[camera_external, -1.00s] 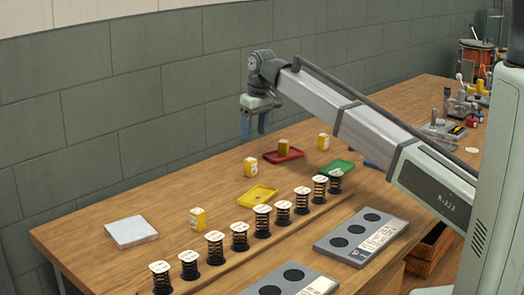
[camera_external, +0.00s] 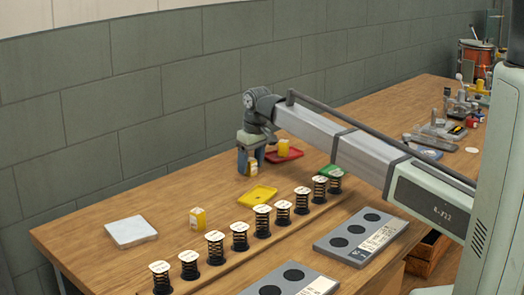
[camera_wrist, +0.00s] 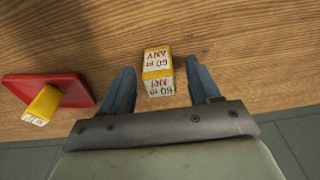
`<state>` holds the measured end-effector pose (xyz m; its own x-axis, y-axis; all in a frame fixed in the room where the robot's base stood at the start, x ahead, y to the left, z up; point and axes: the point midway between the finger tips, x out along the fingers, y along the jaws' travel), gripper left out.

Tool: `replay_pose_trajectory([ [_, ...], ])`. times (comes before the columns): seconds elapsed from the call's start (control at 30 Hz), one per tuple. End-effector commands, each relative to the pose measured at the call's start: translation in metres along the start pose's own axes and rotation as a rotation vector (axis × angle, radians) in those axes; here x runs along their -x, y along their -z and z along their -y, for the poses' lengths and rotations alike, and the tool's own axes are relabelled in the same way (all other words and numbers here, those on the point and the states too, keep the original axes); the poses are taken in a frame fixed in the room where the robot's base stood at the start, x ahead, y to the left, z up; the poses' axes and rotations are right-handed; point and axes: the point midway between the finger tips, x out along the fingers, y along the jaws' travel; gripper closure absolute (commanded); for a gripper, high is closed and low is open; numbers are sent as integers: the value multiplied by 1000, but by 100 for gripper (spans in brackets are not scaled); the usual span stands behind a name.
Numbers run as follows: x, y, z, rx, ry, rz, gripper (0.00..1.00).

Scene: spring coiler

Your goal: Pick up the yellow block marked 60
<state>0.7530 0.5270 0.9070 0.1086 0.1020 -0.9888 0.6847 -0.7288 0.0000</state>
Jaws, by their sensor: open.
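A yellow block with white label faces (camera_wrist: 158,72), printed with what reads as "60" and "ANY", stands on the wooden table between my fingers in the wrist view. In the external view this block (camera_external: 252,168) is partly hidden by my fingers. My gripper (camera_wrist: 158,88) is open, with one blue finger on each side of the block and a gap on both sides. In the external view my gripper (camera_external: 251,163) is low over the table, fingers pointing down.
A red tray (camera_wrist: 80,88) holding another yellow block (camera_wrist: 43,104) lies close by. A yellow tray (camera_external: 262,194), a green tray (camera_external: 329,171) and another yellow block (camera_external: 197,218) are on the table. Several springs (camera_external: 239,236) stand in a row in front. A wall is behind.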

Motion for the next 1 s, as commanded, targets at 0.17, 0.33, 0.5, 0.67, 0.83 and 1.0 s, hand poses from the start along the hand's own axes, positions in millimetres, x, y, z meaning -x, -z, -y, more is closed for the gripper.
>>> replay_pose_trajectory([
  [0.17,-1,0,0,0,0,-1,38],
  [0.33,-1,0,0,0,0,0,51],
  [0.5,-1,0,0,0,0,0,67],
  [0.67,-1,0,0,0,0,0,82],
  [0.83,-1,0,0,0,0,0,94],
  [1.0,0,0,0,0,0,-1,94],
])
